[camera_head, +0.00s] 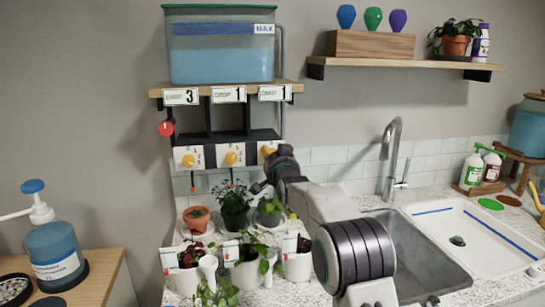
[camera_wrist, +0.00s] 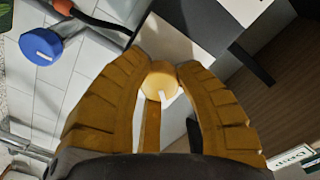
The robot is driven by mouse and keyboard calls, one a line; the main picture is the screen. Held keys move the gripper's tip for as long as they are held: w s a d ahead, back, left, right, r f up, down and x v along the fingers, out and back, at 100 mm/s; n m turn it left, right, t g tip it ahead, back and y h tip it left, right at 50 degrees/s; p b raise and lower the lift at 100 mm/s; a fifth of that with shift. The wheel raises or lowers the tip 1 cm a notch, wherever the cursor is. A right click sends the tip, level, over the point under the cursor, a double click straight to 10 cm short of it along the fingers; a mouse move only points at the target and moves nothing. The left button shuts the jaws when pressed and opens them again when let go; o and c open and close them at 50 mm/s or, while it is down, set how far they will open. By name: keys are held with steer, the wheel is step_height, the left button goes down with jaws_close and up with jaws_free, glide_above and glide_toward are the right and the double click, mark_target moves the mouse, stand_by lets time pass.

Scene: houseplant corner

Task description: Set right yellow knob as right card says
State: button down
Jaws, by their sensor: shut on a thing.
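The right yellow knob (camera_head: 267,151) is on a white panel below the shelf, partly covered by my gripper (camera_head: 272,165). In the wrist view my gripper (camera_wrist: 164,68) is shut on this yellow knob (camera_wrist: 158,84), one finger on each side. The knob's white pointer mark shows between the fingers; the scale around it cannot be read. The right card (camera_head: 275,93) hangs on the shelf edge above and shows a 1. The middle yellow knob (camera_head: 231,157) and left yellow knob (camera_head: 187,160) are free, below cards showing 1 and 3.
A water tank (camera_head: 221,45) stands on the shelf above. Potted plants (camera_head: 235,203) crowd the counter below the knobs. A blue knob (camera_wrist: 41,46) with a white mark and a dark tube with an orange end show near my gripper in the wrist view. The sink (camera_head: 425,255) lies right.

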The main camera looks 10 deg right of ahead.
steer(key=shift+d+r, duration=0.1)
steer(key=shift+r, duration=0.4)
steer(key=c, duration=1.3)
jaws_free()
steer(key=o, duration=0.4)
steer(key=shift+f, duration=0.2)
steer(key=shift+o, duration=0.2)
steer(key=shift+f, duration=0.1)
steer(key=s, duration=1.2)
